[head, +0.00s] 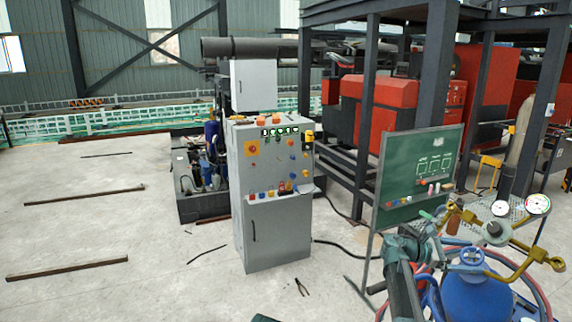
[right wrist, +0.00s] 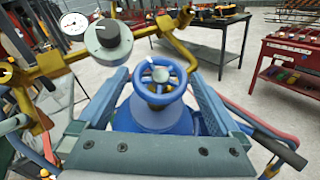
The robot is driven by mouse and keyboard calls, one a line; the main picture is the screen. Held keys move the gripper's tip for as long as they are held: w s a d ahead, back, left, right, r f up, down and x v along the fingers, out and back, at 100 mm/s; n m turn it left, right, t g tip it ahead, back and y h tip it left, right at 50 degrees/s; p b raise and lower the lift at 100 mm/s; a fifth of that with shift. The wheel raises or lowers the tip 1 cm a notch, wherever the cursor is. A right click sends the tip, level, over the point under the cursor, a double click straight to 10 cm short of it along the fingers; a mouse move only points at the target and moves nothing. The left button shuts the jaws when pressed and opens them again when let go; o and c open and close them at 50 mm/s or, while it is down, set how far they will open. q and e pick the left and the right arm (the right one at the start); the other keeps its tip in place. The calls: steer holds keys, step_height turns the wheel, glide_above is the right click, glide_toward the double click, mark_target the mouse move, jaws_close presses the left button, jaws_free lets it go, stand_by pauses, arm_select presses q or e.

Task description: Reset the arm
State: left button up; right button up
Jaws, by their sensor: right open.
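My right gripper (head: 437,232) is open, at the lower right of the head view. It is beside the blue gas cylinder (head: 478,297) with its brass fittings. In the right wrist view, the two fingers (right wrist: 158,98) stand wide apart with nothing gripped. The blue handwheel (right wrist: 160,78) shows between them, above the blue cylinder (right wrist: 150,117); I cannot tell how far ahead it is. My left gripper cannot be made out in the head view.
A grey control cabinet (head: 272,222) stands in the middle, with pliers (head: 301,287) on the floor nearby. A green board (head: 420,168) stands behind my right arm. Red and blue hoses (head: 537,293) curve around the cylinder. Open floor (head: 130,225) lies left, with scattered bars.

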steer(key=w+a+r, duration=0.1)
steer(key=w+a, duration=0.1)
steer(key=a, duration=1.1)
steer(key=d, duration=0.4)
steer(key=s+d, duration=0.1)
steer(key=d, duration=0.4)
steer(key=s+d+f, duration=0.1)
steer(key=d, duration=0.4)
steer(key=shift+s, duration=0.1)
steer(key=shift+s+d+f+t+b, duration=0.15)
steer(key=shift+s+d+t+b, duration=0.1)
steer(key=shift+t+b, duration=0.05)
steer(key=shift+n+t, duration=0.6)
steer(key=shift+n, duration=0.3)
steer(key=shift+s+a+n+t+h+b, duration=0.1)
steer(key=shift+n+t+h+b, duration=0.3)
steer(key=shift+n+t, duration=0.75)
steer(key=n+t+y, duration=0.1)
steer(key=n+t, duration=0.5)
steer(key=shift+w+a+n+t+y, duration=0.1)
steer(key=shift+w+n+t+y, duration=0.15)
steer(key=shift+y, duration=0.15)
steer(key=shift+s+a, duration=0.3)
steer(key=shift+a, duration=0.35)
